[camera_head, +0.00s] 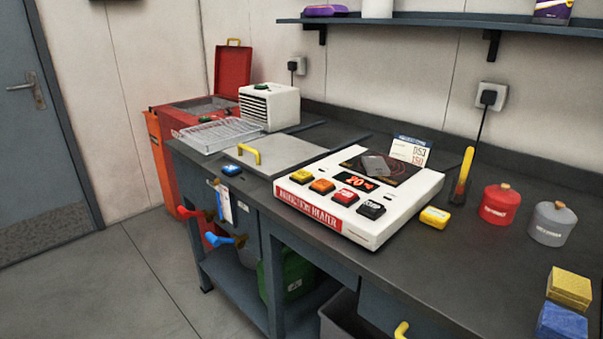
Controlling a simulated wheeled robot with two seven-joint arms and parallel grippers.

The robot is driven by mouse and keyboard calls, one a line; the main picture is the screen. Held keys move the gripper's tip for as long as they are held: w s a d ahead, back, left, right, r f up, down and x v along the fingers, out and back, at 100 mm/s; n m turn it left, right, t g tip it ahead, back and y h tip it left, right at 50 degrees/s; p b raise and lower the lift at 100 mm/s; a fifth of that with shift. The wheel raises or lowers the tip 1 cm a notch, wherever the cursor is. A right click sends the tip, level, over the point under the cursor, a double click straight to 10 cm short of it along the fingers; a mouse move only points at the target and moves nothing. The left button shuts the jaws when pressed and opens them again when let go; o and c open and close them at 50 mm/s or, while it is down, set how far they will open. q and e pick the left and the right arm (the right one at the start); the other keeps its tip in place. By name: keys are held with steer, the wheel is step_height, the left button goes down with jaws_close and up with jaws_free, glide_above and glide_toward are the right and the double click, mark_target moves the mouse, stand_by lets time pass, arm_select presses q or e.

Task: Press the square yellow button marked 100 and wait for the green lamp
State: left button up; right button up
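A white induction heater (375,224) stands on the dark bench, its red front label facing forward. A row of square buttons runs along its front: a yellow button (301,176) at the left end, then an orange button (322,186), a red button (345,197) and a black button (372,209). The button markings are too small to read. A dark display (356,182) behind them shows red digits that look like 20. I cannot make out a lit green lamp on the heater. Neither of my grippers is in view, and nothing covers the buttons.
A card (411,150) stands behind the heater. A wall shelf (450,22) overhangs the back. The bench right of the heater has bare room.

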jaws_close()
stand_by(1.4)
